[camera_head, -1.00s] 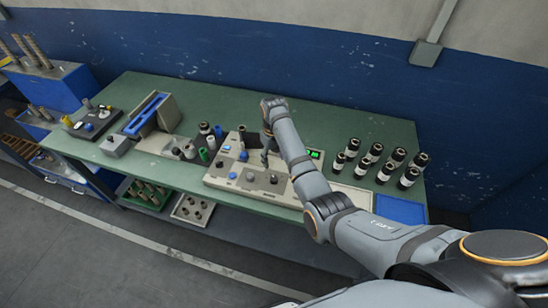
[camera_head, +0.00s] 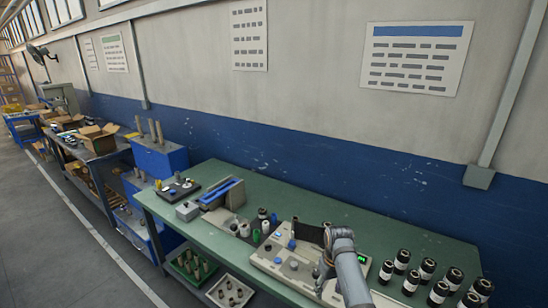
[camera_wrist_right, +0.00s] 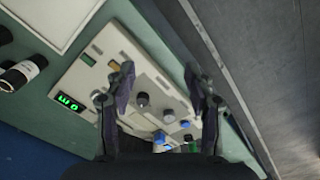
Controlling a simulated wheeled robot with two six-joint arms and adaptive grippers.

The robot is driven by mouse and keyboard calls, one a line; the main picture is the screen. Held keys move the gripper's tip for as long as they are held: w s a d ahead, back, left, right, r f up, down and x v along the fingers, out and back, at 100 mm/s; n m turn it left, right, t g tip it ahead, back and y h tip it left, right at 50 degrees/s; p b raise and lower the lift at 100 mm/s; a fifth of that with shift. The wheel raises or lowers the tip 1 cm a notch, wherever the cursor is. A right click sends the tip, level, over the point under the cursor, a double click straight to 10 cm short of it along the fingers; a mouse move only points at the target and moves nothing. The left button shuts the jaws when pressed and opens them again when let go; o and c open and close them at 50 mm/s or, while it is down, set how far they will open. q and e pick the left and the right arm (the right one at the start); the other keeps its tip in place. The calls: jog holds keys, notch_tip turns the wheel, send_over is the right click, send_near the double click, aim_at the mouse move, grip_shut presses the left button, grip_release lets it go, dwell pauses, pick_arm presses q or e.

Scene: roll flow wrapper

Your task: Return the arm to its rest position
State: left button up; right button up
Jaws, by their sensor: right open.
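My right arm reaches in from the bottom of the head view. Its gripper (camera_head: 322,272) hangs low over the beige machine (camera_head: 268,262) on the green bench (camera_head: 215,238). In the right wrist view the two dark fingers of the gripper (camera_wrist_right: 162,92) stand wide apart with nothing between them; the machine's panel (camera_wrist_right: 152,72) with knobs lies beneath. The green-lit display (camera_wrist_right: 68,101) shows there at the left. My arm hides part of the machine in the head view. My left gripper is not in view.
Several black-and-white rolls (camera_head: 427,268) stand right of the machine. Small bottles and a blue-topped holder (camera_head: 222,192) are to its left. A blue cabinet (camera_head: 160,158) and a box-covered bench (camera_head: 95,150) stand farther left. The wall runs behind the bench.

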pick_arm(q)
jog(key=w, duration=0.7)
pick_arm(e)
jog(key=s+d+f+m+t, duration=0.1)
jog(key=s+d+f, duration=0.15)
jog(key=s, duration=0.55)
jog(key=s+d+f+m+t, duration=0.15)
jog(key=s+d, duration=0.25)
jog(key=s, duration=0.4)
jog(key=s+r+h, duration=0.1)
jog(key=s+r, duration=0.5)
jog(key=s, duration=0.4)
jog(key=s+d+f+b, duration=0.1)
jog(key=d+f+b, duration=0.1)
jog(key=f, duration=1.3)
jog(key=s+d+f+b, duration=0.1)
jog(key=s+f+b, duration=0.1)
jog(key=f, duration=1.4)
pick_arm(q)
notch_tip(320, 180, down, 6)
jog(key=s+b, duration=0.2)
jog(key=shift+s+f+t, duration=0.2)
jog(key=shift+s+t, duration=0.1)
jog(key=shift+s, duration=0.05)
pick_arm(e)
jog(key=s+d+f+g, duration=0.1)
jog(key=s+f, duration=1.7)
jog(key=shift+f, duration=0.3)
